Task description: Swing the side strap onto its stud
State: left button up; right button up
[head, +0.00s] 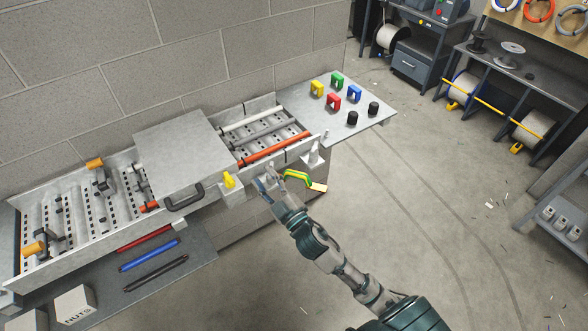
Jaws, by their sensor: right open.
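The side strap, a green and yellow band (297,176), arches out from the front side of the tray unit. Its flat tan end (318,187) points right and hangs clear over the floor. My right gripper (266,182) is open, just left of the strap, close to the tray's front wall. I cannot tell whether it touches the strap. A light grey bracket with a small upright peg (313,154) stands at the tray's right front corner. A yellow piece (229,180) stands on the front edge, left of the gripper. I cannot make out the stud clearly. My left gripper is out of view.
A grey cover (182,146) with a dark handle lies across the tray. Red, blue and black rods (150,254) lie on a lower shelf. Coloured blocks and black caps stand on the right plate (297,98).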

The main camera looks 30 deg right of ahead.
jog(key=s+a+r+n+y, duration=0.2)
jog(key=a+r+n+y, duration=0.3)
jog(key=r+n+y, duration=0.5)
jog(key=s+a+r+n+g+y, duration=0.25)
jog(key=s+a+n+g, duration=0.2)
jog(key=n+g, duration=0.7)
jog(key=s+a+r+n+g+y, duration=0.25)
jog(key=a+n+g, duration=0.4)
jog(key=n, duration=0.75)
jog(key=w+d+m+t+h, duration=0.1)
jog(key=d+t+h, duration=0.1)
jog(key=d+h, duration=2.05)
jog(key=y, duration=0.6)
send_near(296, 173)
jog(key=x, duration=0.4)
jog(key=p+x, duration=0.1)
jog(key=x, duration=0.3)
jog(key=shift+w+d+f, duration=0.1)
jog(key=shift+d+f, duration=0.1)
jog(key=shift+f, duration=0.05)
jog(key=shift+w+a+f, duration=0.1)
jog(key=shift+a+f, duration=0.05)
jog(key=shift+f, duration=0.1)
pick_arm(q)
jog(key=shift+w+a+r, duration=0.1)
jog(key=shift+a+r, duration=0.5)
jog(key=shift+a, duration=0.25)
